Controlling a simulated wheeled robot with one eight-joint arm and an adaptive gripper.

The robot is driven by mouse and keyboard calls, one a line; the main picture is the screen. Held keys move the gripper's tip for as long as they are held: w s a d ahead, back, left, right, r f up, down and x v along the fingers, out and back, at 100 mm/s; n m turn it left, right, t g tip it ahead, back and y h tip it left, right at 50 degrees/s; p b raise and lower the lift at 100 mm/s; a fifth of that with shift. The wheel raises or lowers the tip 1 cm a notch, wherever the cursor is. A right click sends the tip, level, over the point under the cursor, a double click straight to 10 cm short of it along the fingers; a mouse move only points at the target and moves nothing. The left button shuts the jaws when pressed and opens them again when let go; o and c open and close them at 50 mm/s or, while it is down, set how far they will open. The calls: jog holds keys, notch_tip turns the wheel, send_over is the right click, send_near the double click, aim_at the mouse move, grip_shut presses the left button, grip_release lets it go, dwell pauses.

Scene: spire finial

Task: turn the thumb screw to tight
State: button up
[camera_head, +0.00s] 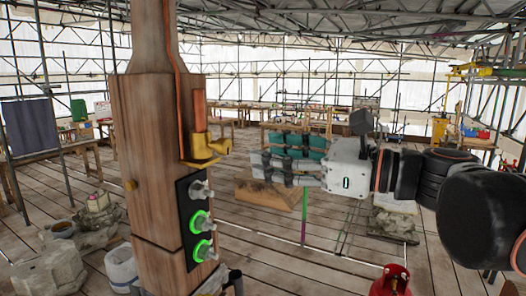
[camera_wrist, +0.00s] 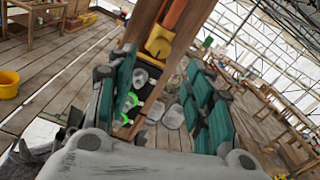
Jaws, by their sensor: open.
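A tall wooden post (camera_head: 150,150) carries a vertical copper-coloured strip (camera_head: 199,108) that runs into a brass clamp (camera_head: 203,147). The clamp also shows between my fingers in the wrist view (camera_wrist: 158,43).
Below the clamp, a dark panel (camera_head: 184,212) holds a grey knob (camera_head: 199,188) and two green-ringed knobs (camera_head: 201,222), (camera_head: 204,250) that stick out rightward. Sacks and a pale bucket (camera_head: 122,268) stand left of the post. A red gas bottle (camera_head: 391,282) stands at the bottom right.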

jog(key=shift+v, duration=0.9)
jog(key=shift+f, duration=0.1)
jog(key=s+d+f+n+h+b, duration=0.2)
jog(key=f+n+h+b, duration=0.15)
jog(key=f, duration=0.75)
jog(key=s+d+f+n+h+b, duration=0.15)
jog(key=f+b, duration=0.35)
jog(key=f, duration=0.5)
jog(key=s+d+f+n+h+b, duration=0.1)
jog(key=f+n+h+b, duration=0.3)
jog(key=f, duration=0.7)
jog(key=s+d+f+n+h+b, duration=0.1)
jog(key=d+f+n+h+b, duration=0.1)
jog(key=f, duration=0.7)
jog(key=s+d+f+n+h+b, duration=0.2)
jog(key=d+f+n+h+b, duration=0.1)
jog(key=d+f+n+b, duration=0.2)
jog(key=s+d+f+n+h+b, duration=0.2)
jog(key=d+f+b, duration=0.5)
jog(key=f, duration=0.5)
jog(key=shift+d+f+n+h, duration=0.3)
jog(key=shift+d+n, duration=0.5)
jog(key=shift+s, duration=0.1)
